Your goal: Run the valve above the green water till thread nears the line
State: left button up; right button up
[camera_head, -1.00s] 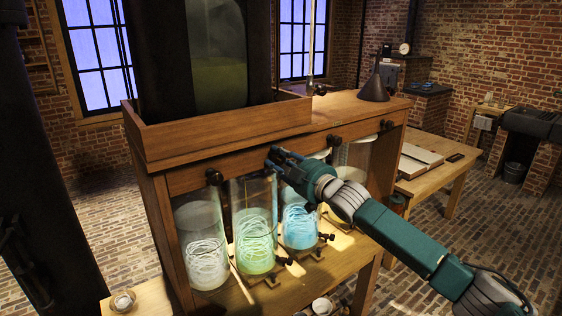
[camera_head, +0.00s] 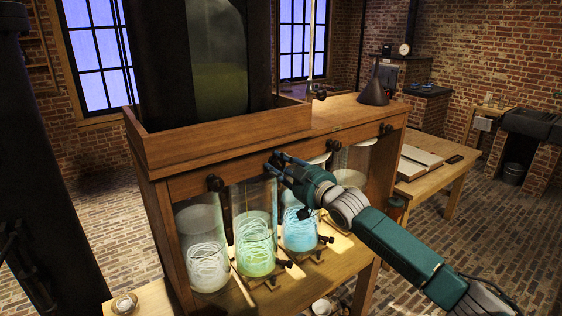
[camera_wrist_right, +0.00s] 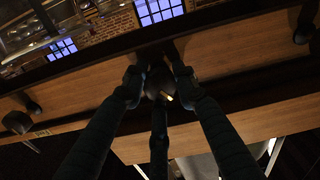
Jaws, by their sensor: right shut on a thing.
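The green-water jar (camera_head: 256,238) stands second from the left under the wooden cabinet, with pale coiled thread in its glowing lower part. A line on its glass is too small to make out. My right gripper (camera_head: 277,161) is at the cabinet front, above and just right of this jar. It is shut on a dark round valve knob (camera_wrist_right: 157,82), seen between the fingers in the right wrist view. The fingers mostly cover the knob in the head view. My left gripper is not in view.
A whitish jar (camera_head: 203,250) stands left of the green one, a blue jar (camera_head: 299,230) right of it, and another jar (camera_head: 350,165) farther right. Other dark knobs (camera_head: 215,183) line the cabinet front. Small taps (camera_head: 284,264) stick out near the jar bases.

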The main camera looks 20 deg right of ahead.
jog(key=shift+m+p, duration=0.3)
jog(key=shift+m, duration=0.7)
jog(key=shift+f+m, duration=0.1)
jog(key=shift+m, duration=1.1)
jog(key=m+p, duration=0.1)
jog(key=m, duration=0.1)
jog(key=shift+m, duration=0.3)
jog(key=o, duration=1.3)
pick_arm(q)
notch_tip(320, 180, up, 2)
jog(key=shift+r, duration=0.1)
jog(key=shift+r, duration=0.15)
